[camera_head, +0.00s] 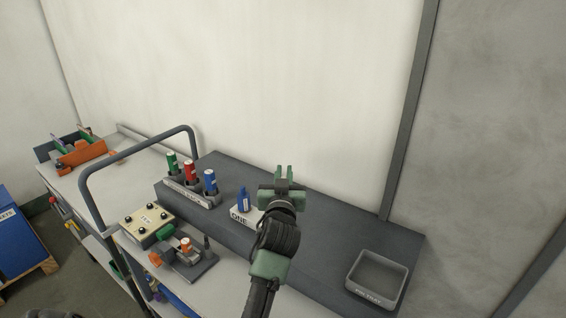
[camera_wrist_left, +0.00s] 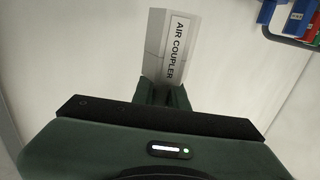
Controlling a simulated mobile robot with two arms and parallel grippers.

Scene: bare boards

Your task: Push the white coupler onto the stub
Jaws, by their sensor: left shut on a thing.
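My left gripper (camera_head: 283,178) is raised in front of the pale wall, above the dark raised board. In the left wrist view its dark fingers (camera_wrist_left: 163,95) are shut on the white coupler (camera_wrist_left: 160,50), a pale grey-white block marked "AIR COUPLER". The coupler sticks out beyond the fingertips; its lower end is hidden between them. In the head view I cannot make the coupler out against the gripper and wall. I cannot tell the stub for sure; a small fixture (camera_head: 205,267) with green and orange parts and a dark upright peg (camera_head: 207,243) stands on the bench. My right gripper is not in view.
A holder (camera_head: 193,194) carries green, red and blue cylinders. A button box (camera_head: 147,225), a grey handrail (camera_head: 95,205) and an orange bin (camera_head: 82,153) lie left. An empty grey tray (camera_head: 399,293) sits right.

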